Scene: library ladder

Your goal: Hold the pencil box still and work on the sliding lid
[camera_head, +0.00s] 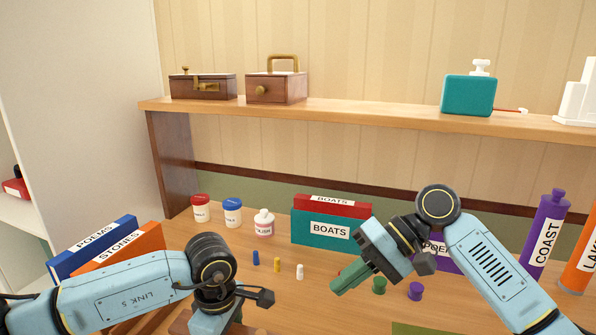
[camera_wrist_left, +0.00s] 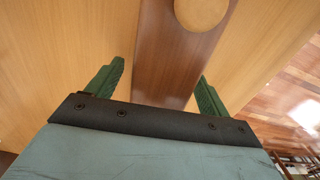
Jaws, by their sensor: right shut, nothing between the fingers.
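A long dark-brown wooden piece, seemingly the pencil box (camera_wrist_left: 168,65), lies between the fingers of my left gripper (camera_wrist_left: 157,88) in the left wrist view. A round tan disc (camera_wrist_left: 201,10) sits on its top at the far end. The green fingers stand apart, with gaps to the wood on both sides. In the head view a small brown corner of the box (camera_head: 181,322) shows beside my left wrist; the rest is hidden or out of frame. My right gripper (camera_head: 338,288) is shut and empty above the table, right of the box.
Small blue, yellow and white pegs (camera_head: 278,265) stand on the table between my arms. Jars (camera_head: 232,212), teal and red BOATS books (camera_head: 325,230) and a purple COAST bottle (camera_head: 544,235) stand behind. Blue and orange books (camera_head: 130,250) are at left. A raised shelf (camera_head: 340,113) crosses the back.

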